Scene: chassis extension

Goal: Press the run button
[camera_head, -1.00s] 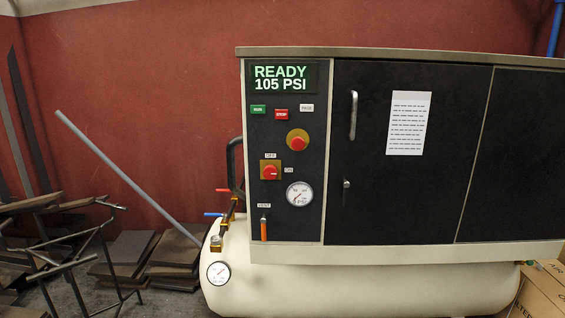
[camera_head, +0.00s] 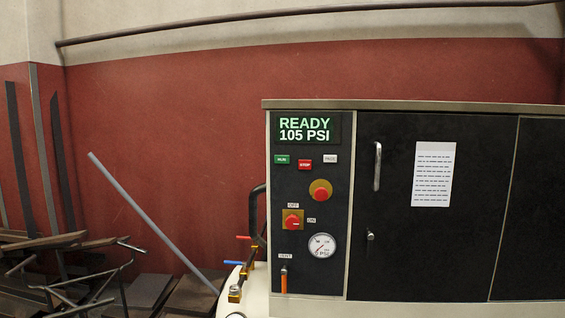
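The green RUN button (camera_head: 282,159) is at the upper left of the dark control panel (camera_head: 283,260) on the compressor cabinet. Just right of it is a red STOP button (camera_head: 304,164), then a pale button (camera_head: 330,158) with small lettering. The display (camera_head: 306,128) above reads READY 105 PSI. Neither of my grippers shows in the head view, and nothing covers the button.
Below the buttons are a red mushroom knob (camera_head: 320,190), an OFF/ON rotary switch (camera_head: 292,220), a gauge (camera_head: 321,246) and an orange vent lever (camera_head: 283,279). Scrap metal (camera_head: 70,265) and a leaning grey pipe (camera_head: 150,220) stand left. The space before the panel looks clear.

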